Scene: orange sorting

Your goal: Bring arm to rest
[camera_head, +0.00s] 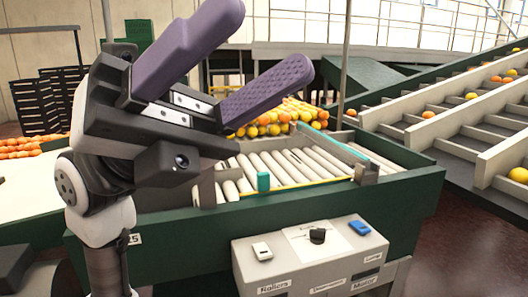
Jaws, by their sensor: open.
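My gripper (262,58) is in the upper left of the head view, raised in front of the sorting table. Its two purple fingers are spread wide apart and nothing is between them. My arm rises along the left side of the picture and bends at the wrist, with the fingers pointing up and to the right. The gripper hides part of the table and of the orange pile behind it.
A green-framed roller table (330,216) stands ahead, with oranges (275,122) piled at its far end. A control box (310,262) with switches and a knob is on its front. An inclined conveyor (450,118) carrying oranges is at right. Black crates (38,104) stand far left.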

